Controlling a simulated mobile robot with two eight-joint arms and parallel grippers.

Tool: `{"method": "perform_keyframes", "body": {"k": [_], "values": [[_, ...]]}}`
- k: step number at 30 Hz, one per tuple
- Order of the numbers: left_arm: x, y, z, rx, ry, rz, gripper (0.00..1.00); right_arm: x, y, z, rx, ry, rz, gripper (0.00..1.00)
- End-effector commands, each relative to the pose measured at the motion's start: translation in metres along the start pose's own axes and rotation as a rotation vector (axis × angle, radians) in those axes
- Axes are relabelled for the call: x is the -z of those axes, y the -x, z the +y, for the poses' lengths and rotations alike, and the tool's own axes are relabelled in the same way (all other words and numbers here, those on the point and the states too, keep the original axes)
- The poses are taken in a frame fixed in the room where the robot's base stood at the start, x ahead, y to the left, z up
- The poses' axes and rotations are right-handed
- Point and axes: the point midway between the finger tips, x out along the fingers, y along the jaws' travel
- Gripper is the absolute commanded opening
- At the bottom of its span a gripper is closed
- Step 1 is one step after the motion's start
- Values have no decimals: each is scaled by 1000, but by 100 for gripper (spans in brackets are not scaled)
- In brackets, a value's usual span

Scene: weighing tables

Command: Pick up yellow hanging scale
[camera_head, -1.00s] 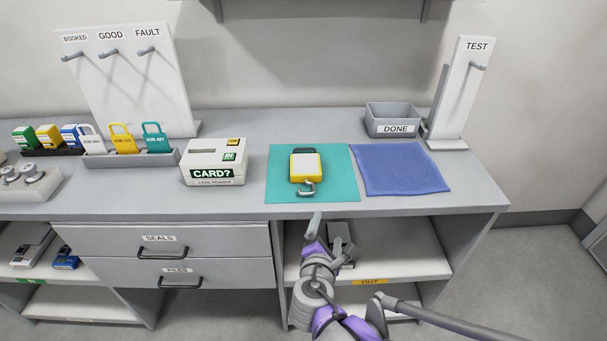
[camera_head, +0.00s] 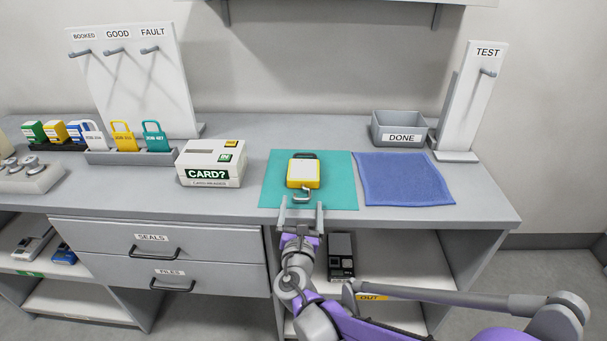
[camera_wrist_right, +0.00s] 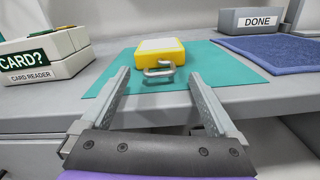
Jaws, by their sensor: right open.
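The yellow hanging scale (camera_head: 303,172) lies flat on the teal mat (camera_head: 338,190), with a white face, a dark handle at its far end and a metal hook at its near end. In the right wrist view the yellow hanging scale (camera_wrist_right: 160,55) is straight ahead, its hook (camera_wrist_right: 158,70) towards me. My right gripper (camera_head: 301,206) is open and empty at the front edge of the mat, just short of the hook. In the wrist view its two fingers (camera_wrist_right: 158,85) stand apart on either side of the hook. My left gripper is not in view.
The white card reader (camera_head: 212,163) stands left of the mat, and a blue cloth (camera_head: 405,178) lies to its right. The grey DONE tray (camera_head: 398,129) and the TEST stand (camera_head: 470,100) are at the back right. A dark device (camera_head: 341,257) sits on the shelf below.

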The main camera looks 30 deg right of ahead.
Motion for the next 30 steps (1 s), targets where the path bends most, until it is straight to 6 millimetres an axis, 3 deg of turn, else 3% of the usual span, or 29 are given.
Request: {"method": "perform_keyframes", "body": {"k": [10, 18, 30], "values": [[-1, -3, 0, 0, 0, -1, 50, 0, -46, -1, 2, -1, 0, 95], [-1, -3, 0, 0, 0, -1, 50, 0, -51, 0, 0, -2, 1, 95], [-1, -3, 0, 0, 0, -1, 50, 0, -51, 0, 0, -2, 1, 23]]}}
